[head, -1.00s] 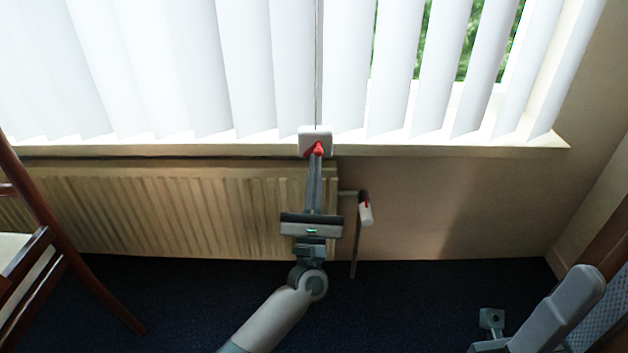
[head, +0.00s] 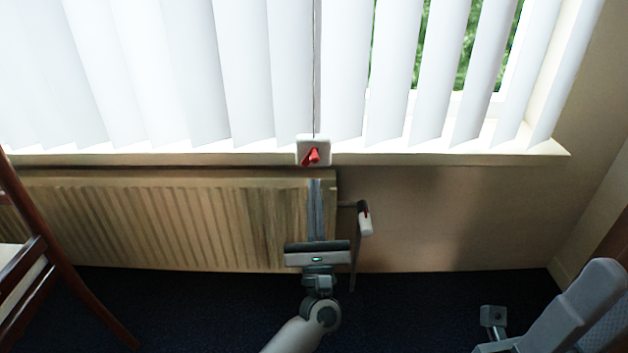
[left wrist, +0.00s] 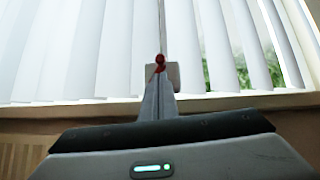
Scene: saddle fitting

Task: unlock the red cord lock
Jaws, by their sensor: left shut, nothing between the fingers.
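The red cord lock (head: 311,157) is a small red lever on a white square plate (head: 304,144) at the window sill, below a thin cord. In the left wrist view the red lever (left wrist: 160,60) shows right beyond the shut fingertips (left wrist: 159,76), which hide part of the plate.
White vertical blinds (head: 240,70) hang behind the lock above the sill (head: 450,152). A wooden chair (head: 60,265) stands at the left. Wall to the right is clear.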

